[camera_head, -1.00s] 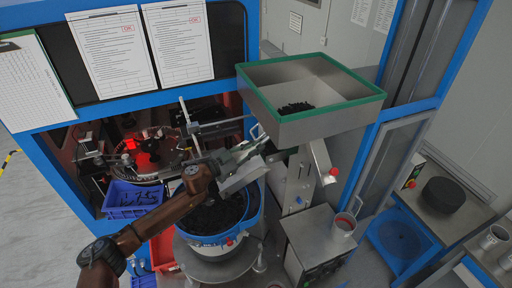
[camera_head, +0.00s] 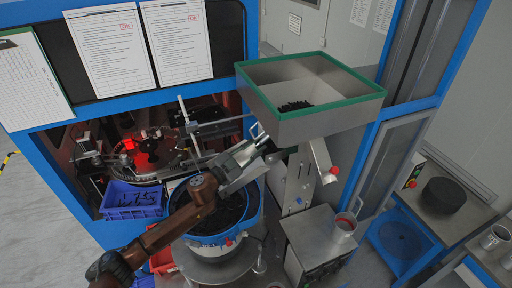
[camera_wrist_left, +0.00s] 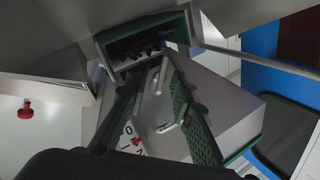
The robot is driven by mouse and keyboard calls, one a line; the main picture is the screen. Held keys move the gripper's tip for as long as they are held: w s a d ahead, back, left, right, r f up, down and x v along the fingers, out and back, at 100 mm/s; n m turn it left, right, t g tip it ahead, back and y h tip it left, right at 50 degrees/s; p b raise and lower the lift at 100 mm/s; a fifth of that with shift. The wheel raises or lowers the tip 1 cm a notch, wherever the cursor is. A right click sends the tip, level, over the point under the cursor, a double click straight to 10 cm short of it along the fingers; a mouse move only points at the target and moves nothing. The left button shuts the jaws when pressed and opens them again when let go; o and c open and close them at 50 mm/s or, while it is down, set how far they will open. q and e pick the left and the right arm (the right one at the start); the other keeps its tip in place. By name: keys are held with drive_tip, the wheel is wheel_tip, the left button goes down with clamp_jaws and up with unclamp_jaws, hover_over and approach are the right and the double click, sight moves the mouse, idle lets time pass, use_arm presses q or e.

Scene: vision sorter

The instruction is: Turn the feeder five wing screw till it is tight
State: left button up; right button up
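The feeder hopper (camera_head: 330,122) has a green rim and holds dark parts. My left gripper (camera_head: 284,153) is just below the hopper's left front side, its fingertips small in the head view. In the left wrist view, its two green-padded fingers (camera_wrist_left: 153,72) stand apart. Silver wing-like pieces (camera_wrist_left: 160,76) show between them and look like the wing screw. I cannot tell whether a finger touches them. A green-edged opening (camera_wrist_left: 145,45) with dark parts lies beyond the tips. The screw does not show clearly in the head view. My right gripper is out of view.
A blue-rimmed bowl (camera_head: 256,212) of dark parts stands under my left arm. A blue crate (camera_head: 133,204) is to its left. A steel post with a red knob (camera_head: 334,170) and a metal box (camera_head: 318,240) stand right of the gripper.

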use_arm(q)
drive_tip(key=r+v, duration=0.1)
drive_tip(key=v, duration=1.1)
drive_tip(key=shift+f, duration=0.45)
